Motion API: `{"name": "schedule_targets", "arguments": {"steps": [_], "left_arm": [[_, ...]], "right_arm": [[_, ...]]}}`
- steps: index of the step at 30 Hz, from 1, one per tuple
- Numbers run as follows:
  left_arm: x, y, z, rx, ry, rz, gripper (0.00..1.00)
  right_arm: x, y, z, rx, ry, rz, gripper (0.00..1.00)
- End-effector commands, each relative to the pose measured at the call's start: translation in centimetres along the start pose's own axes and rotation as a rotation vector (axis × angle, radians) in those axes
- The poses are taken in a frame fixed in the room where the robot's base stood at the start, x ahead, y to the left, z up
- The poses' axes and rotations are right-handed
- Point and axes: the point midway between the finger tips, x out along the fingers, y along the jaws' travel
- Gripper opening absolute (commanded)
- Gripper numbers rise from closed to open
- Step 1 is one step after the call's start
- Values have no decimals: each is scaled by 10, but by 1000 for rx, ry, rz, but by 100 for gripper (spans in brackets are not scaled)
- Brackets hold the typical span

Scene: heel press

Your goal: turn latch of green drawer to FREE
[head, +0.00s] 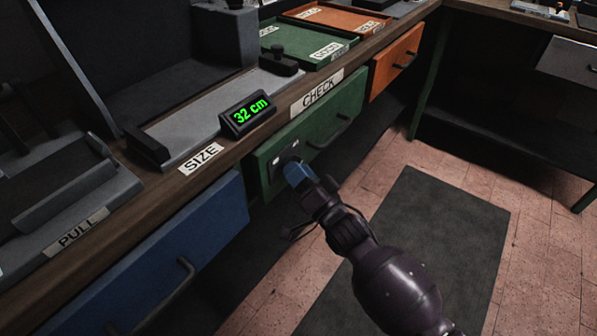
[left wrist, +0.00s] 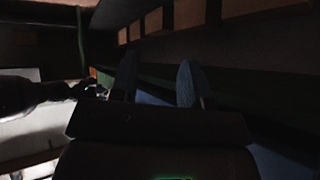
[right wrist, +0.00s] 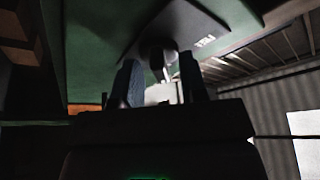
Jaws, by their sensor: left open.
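The green drawer (head: 325,120) is closed under the bench, with a dark latch plate (head: 284,158) near its left end. My right gripper (head: 297,173) is at this plate, its blue fingertips hiding much of the latch. In the right wrist view the dark latch knob (right wrist: 157,54) stands between or just beyond the tips of the open fingers (right wrist: 160,75); contact cannot be told. Lettering on the plate (right wrist: 195,28) is upside down and hard to read. My left gripper (left wrist: 156,80) is open and empty in its dark wrist view, outside the head view.
A bar handle (head: 330,132) is on the green drawer, right of the latch. A blue drawer (head: 165,250) with its handle is at left, and an orange drawer (head: 397,62) at right. A size display (head: 247,115) reading 32 cm stands on the bench above. The floor mat (head: 430,230) is clear.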

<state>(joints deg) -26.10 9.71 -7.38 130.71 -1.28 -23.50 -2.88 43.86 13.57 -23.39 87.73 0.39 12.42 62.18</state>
Motion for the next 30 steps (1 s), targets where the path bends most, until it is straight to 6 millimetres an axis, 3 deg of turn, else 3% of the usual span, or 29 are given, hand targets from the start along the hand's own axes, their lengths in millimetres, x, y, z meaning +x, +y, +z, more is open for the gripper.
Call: {"name": "schedule_targets", "arguments": {"steps": [8,16,30], "left_arm": [[-1,0,-2,2,4,0,43],[-1,0,3,2,-7,0,43],[-1,0,6,3,-11,0,43]], "right_arm": [[1,0,0,0,0,0,39],[1,0,0,0,0,0,0],[2,1,-2,-69,1,-28,0]]}}
